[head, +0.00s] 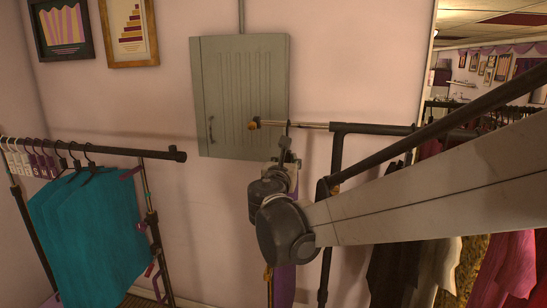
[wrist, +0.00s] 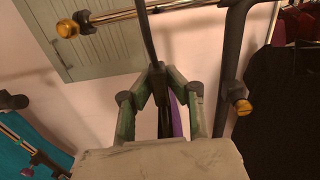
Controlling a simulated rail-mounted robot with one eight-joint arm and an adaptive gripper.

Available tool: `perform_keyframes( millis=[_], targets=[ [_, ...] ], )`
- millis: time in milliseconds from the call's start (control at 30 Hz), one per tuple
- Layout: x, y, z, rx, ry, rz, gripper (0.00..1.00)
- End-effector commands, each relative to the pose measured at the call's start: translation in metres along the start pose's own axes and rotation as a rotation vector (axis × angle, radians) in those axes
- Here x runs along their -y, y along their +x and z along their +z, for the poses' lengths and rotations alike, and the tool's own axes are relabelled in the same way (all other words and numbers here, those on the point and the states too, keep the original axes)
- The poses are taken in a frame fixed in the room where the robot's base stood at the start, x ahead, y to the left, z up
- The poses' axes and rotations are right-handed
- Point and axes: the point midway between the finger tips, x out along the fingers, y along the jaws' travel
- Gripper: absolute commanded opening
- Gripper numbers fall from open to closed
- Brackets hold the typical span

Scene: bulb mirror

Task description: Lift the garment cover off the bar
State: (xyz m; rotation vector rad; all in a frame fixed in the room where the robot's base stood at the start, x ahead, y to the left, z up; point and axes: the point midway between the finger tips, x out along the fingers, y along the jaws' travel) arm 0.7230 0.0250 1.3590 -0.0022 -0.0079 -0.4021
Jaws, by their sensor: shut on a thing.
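The garment cover (head: 284,287) is a purple strip hanging below my gripper in the head view, mostly hidden behind my wrist. In the wrist view a slice of purple cover (wrist: 177,115) shows between the fingers. My gripper (head: 288,155) is just below the bar (head: 300,125). In the wrist view my gripper (wrist: 158,75) is shut on the cover's dark hanger hook (wrist: 148,38). The hook runs up from the fingertips across the bar (wrist: 112,15), which is brass with an orange end knob. I cannot tell whether the hook rests on the bar.
A grey-green cabinet (head: 240,90) is on the wall behind the bar's end. A rack with teal garments (head: 88,225) stands at the left. Dark, white and pink clothes (head: 510,260) hang at the right, beneath my arm. Open space lies between the left rack and the bar's end.

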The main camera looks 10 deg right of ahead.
Motion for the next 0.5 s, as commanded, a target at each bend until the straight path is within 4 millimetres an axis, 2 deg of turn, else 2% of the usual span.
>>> perform_keyframes(
  millis=[500],
  targets=[
    [-0.001, -0.061, 0.001, 0.000, 0.000, 0.003, 0.00]
  ],
)
